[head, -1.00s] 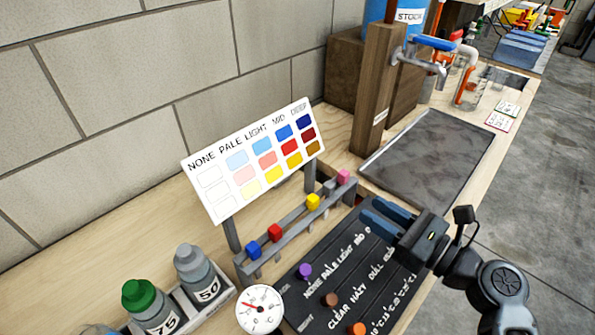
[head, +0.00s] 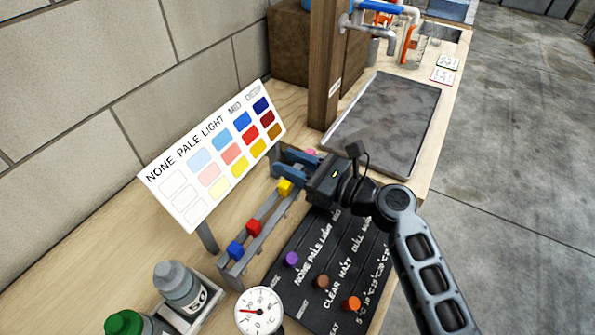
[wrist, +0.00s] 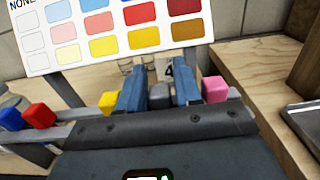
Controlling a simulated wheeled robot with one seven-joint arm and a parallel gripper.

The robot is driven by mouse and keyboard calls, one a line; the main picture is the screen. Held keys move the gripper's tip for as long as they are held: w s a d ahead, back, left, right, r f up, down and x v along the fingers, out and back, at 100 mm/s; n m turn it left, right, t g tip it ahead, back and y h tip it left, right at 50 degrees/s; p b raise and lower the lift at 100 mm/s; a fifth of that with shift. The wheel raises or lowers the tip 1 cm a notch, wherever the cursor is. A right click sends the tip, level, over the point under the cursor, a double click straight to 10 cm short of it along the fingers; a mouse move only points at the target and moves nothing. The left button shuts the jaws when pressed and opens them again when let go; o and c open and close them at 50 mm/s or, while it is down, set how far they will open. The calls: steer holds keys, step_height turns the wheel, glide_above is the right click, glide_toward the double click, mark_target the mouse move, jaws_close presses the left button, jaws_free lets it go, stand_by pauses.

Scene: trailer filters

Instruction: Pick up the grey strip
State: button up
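The grey strip shows as a grey block (wrist: 160,95) in the rack, between the yellow and pink blocks, in the wrist view. My gripper (wrist: 157,78) has one blue finger on each side of it, apart, with the block in the gap; I cannot tell whether either finger touches it. In the head view my gripper (head: 287,164) is at the far end of the rack (head: 232,262) and hides the grey strip. The yellow block (head: 285,187), red block (head: 254,227) and blue block (head: 235,249) stand in the rack. The pink block (wrist: 214,89) is right of the fingers.
A color chart (head: 215,160) stands right behind the rack. A black board (head: 330,265) with colored pegs lies in front. A dial (head: 258,311) and bottles (head: 180,286) stand at the near end. A wooden post (head: 325,70) and grey tray (head: 385,125) are beyond.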

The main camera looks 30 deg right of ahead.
steer(key=shift+w+a, duration=0.15)
steer(key=shift+w, duration=0.1)
steer(key=shift+c, duration=0.4)
jaws_close()
steer(key=shift+r, duration=0.1)
